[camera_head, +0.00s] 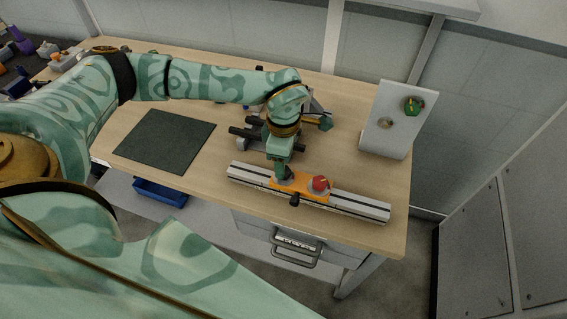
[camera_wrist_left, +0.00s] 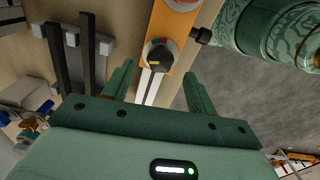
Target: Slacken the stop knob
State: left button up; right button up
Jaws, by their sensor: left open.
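An orange carriage (camera_head: 300,188) sits on the silver rail (camera_head: 355,206) at the table's front edge. It carries a red knob (camera_head: 320,183) and a dark round knob, which shows in the wrist view (camera_wrist_left: 158,53) with a yellow pointer line. A small black side knob (camera_head: 295,200) sticks out from the carriage's front; it also shows in the wrist view (camera_wrist_left: 202,35). I cannot tell by looks which is the stop knob. My left gripper (camera_head: 283,172) points down at the carriage's left end. It is open, its fingers either side of the dark round knob's line, apparently not touching it.
Dark bars on a grey stand (camera_head: 247,140) are close behind the gripper. A white upright panel (camera_head: 388,118) with a green knob (camera_head: 414,105) stands at the right. A dark mat (camera_head: 165,141) lies left. A drawer handle (camera_head: 297,247) juts out below the table.

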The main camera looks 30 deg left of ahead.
pick_arm(q)
notch_tip(320, 180, up, 13)
jog(key=shift+f+p, duration=0.2)
jog(key=shift+p, duration=0.25)
